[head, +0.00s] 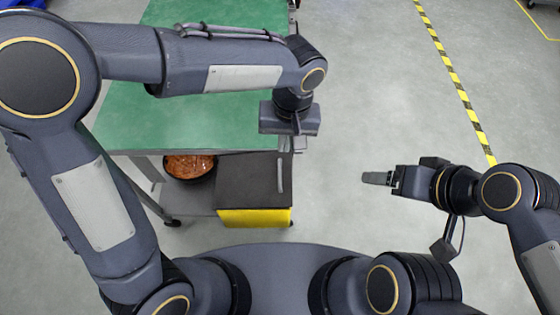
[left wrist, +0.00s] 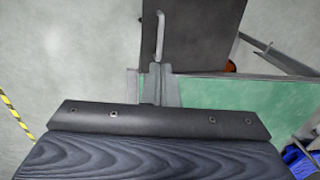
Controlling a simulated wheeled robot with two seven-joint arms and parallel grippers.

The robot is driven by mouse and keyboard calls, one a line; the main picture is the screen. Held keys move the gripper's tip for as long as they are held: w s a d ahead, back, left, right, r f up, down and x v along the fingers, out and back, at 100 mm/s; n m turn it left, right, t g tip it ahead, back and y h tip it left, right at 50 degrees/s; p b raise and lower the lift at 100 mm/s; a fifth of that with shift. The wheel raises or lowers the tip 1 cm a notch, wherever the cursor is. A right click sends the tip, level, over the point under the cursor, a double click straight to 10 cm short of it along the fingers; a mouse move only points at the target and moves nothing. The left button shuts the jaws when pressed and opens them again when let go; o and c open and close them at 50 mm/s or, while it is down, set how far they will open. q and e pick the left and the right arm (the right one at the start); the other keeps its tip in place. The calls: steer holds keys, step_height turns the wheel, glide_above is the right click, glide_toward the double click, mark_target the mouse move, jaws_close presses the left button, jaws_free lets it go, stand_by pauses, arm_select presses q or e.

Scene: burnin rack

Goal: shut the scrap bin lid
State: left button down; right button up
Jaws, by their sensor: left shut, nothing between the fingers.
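The scrap bin (head: 254,218) is yellow and stands below the green worktop's near edge. Its dark grey lid (head: 246,180) lies over the top and looks flat or nearly so; I cannot tell if it is fully seated. A pale bar handle (head: 281,176) runs along the lid's right side. In the left wrist view the lid (left wrist: 203,30) and handle (left wrist: 160,36) are beyond the fingers. My left gripper (head: 297,128) is shut and empty, pointing down by the worktop's right edge; its fingers (left wrist: 157,82) seem apart from the handle. My right gripper (head: 378,178) is off to the right, its jaws unclear.
The green worktop (head: 140,120) is just behind the bin. A dark bowl (head: 188,168) with brownish-orange contents sits left of the bin, above the grey lower shelf (head: 190,200). The floor right of the bin is clear, out to a yellow-black striped line (head: 455,75).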

arm_select(q)
glide_above(283, 178)
steer(key=f, duration=1)
steer(key=shift+w+a, duration=0.2)
steer(key=shift+a, duration=0.15)
steer(key=f+b, duration=0.1)
steer(key=b, duration=0.1)
steer(key=d+f+b, duration=0.1)
steer(key=shift+d+f+b, duration=0.1)
steer(key=shift+f+b, duration=0.25)
steer(key=shift+s+r, duration=0.1)
